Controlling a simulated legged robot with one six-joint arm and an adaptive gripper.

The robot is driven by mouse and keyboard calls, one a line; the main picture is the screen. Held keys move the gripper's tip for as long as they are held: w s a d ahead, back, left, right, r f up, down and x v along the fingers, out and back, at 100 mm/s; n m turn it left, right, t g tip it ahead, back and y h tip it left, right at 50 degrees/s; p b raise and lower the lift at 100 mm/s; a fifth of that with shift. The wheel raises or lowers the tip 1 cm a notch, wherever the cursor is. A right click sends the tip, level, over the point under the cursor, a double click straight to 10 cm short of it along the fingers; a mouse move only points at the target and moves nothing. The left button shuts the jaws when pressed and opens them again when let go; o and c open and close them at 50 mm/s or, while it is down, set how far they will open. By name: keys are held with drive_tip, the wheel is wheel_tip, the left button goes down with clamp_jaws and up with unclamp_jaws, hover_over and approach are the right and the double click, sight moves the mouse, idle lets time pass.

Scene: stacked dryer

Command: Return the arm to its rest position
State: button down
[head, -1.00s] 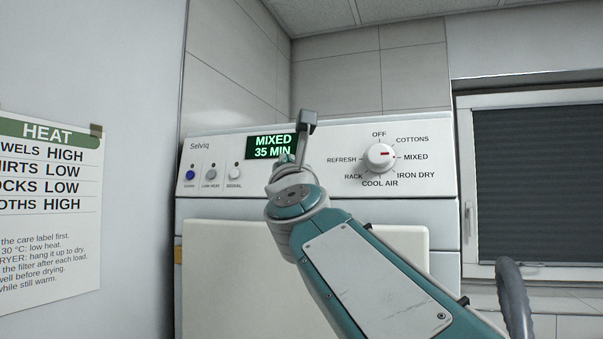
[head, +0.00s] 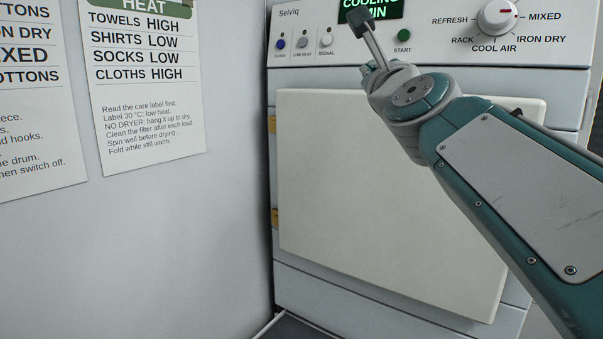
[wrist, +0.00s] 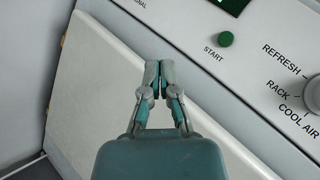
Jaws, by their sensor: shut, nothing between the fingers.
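My arm reaches up from the lower right in the head view, with my gripper (head: 374,76) in front of the dryer, near the top of its pale door (head: 360,190). Its fingers are largely hidden there behind my wrist. In the wrist view, my gripper (wrist: 162,70) is shut and empty, its fingertips together over the door and below the control panel. The green START button (wrist: 225,39) is beyond the fingertips, apart from them. It also shows in the head view (head: 404,48).
The display (head: 385,8) reads "COOLING" and "MIN", partly cut off and covered. The white dial (head: 497,17) is at upper right. Three small buttons (head: 303,42) are at the panel's left. Paper notices (head: 150,90) hang on the left wall (head: 150,240).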

drive_tip(key=s+a+f+n+g+y, duration=0.1)
drive_tip(key=s+f+n+g, duration=0.3)
drive_tip(key=f+n, duration=0.55)
drive_tip(key=s+f+n+g+y, duration=0.1)
drive_tip(key=s+f+n+g, duration=0.5)
drive_tip(key=f, duration=0.7)
drive_tip(key=s+d+f+n+g+h, duration=0.1)
drive_tip(key=s+d+f+n+g, duration=0.1)
drive_tip(key=s+f+n, duration=0.4)
drive_tip(key=s+d+f+n+g+h, duration=0.2)
drive_tip(key=s+f+n, duration=0.4)
drive_tip(key=f, duration=0.9)
drive_tip(key=shift+s+d+f+g, duration=0.45)
drive_tip(key=shift+s+g, duration=0.25)
drive_tip(key=shift+s, duration=0.45)
